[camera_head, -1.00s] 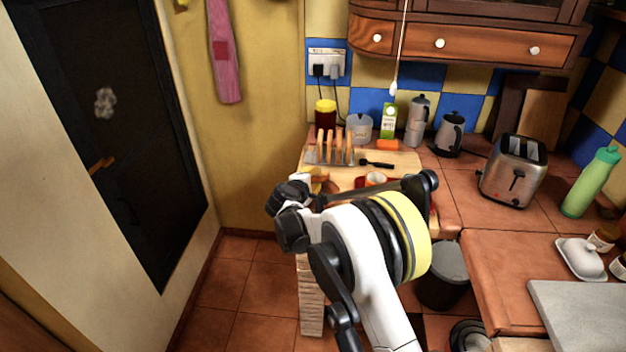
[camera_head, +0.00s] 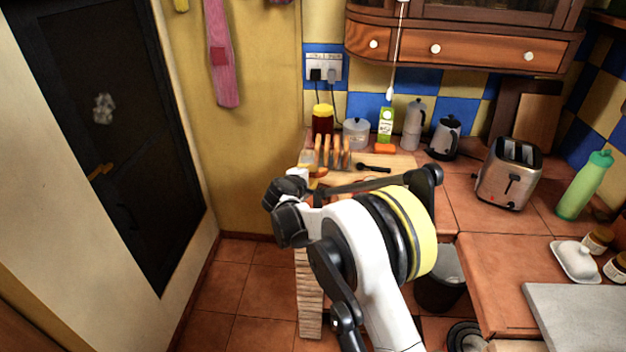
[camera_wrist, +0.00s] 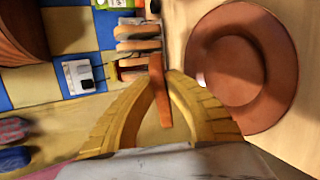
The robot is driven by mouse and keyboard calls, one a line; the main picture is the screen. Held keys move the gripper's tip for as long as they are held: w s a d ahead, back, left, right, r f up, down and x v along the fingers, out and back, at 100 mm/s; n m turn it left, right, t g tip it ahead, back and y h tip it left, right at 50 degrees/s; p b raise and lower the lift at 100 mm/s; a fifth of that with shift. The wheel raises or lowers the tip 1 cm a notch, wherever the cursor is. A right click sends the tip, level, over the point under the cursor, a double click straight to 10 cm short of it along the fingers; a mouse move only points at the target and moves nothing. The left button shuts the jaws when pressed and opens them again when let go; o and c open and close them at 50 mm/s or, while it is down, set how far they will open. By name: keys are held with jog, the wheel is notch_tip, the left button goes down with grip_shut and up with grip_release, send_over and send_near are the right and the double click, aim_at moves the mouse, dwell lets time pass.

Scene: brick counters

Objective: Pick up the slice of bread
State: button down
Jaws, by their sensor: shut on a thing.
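In the wrist view my gripper (camera_wrist: 162,84) has its two yellow ribbed fingers closed on a thin brown slab, seen edge-on, which looks like the slice of bread (camera_wrist: 160,98). The slab sticks out past the fingertips. Its far end is near the toast rack (camera_wrist: 140,48), where several more slices stand; I cannot tell whether they touch. There my own arm hides most of the gripper and the held slice.
A round brown plate (camera_wrist: 285,60) lies right of my fingers in the wrist view. Behind the rack stand a yellow-lidded jar (camera_head: 323,118), a grey pot (camera_head: 356,132), a carton (camera_head: 386,124) and a moka pot (camera_head: 413,125). A toaster (camera_head: 510,173) is farther right.

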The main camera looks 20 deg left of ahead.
jog(key=s+d+r+p, duration=0.3)
jog(key=s+d+r, duration=0.3)
jog(key=d, duration=0.3)
jog(key=shift+s+d+r, duration=0.25)
jog(key=shift+d+r, duration=0.15)
jog(key=shift+r, duration=0.35)
jog(key=shift+w, duration=0.1)
